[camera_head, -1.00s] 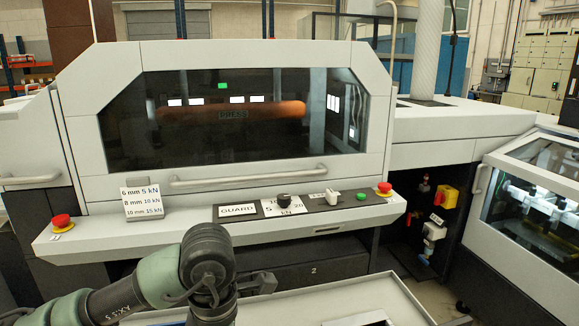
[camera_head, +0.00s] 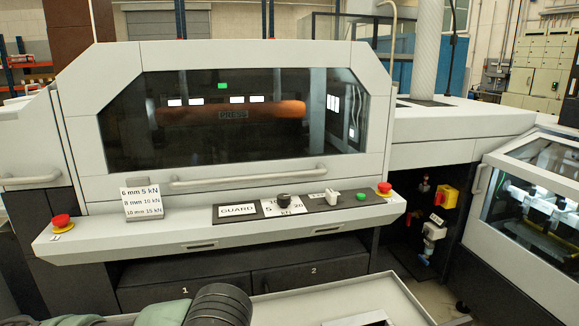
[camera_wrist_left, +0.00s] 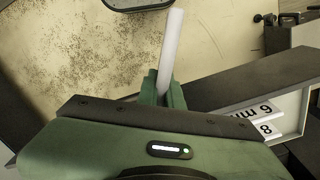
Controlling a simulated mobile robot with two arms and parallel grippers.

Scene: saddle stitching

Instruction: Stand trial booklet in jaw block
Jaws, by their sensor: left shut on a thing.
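In the left wrist view my left gripper (camera_wrist_left: 163,95) is shut on a thin white piece, seen nearly edge-on, which I take for the trial booklet (camera_wrist_left: 172,45). It sticks out past the green fingertips, slightly tilted. In the head view only part of my left arm shows at the bottom edge, and the gripper and booklet are out of sight. No jaw block can be made out for certain. Pale labels reading "6 mm" and "8" (camera_wrist_left: 262,116) lie right of the gripper in the wrist view, beside a dark slab (camera_wrist_left: 245,80). My right gripper is not in view.
The press (camera_head: 240,120) has its windowed guard down. Its ledge carries a force card (camera_head: 142,202), red buttons (camera_head: 61,221), and a dark knob (camera_head: 284,201). Drawers 1 and 2 (camera_head: 313,278) are shut below. A pale tray (camera_head: 340,296) stands in front. Stained floor (camera_wrist_left: 80,45) shows in the wrist view.

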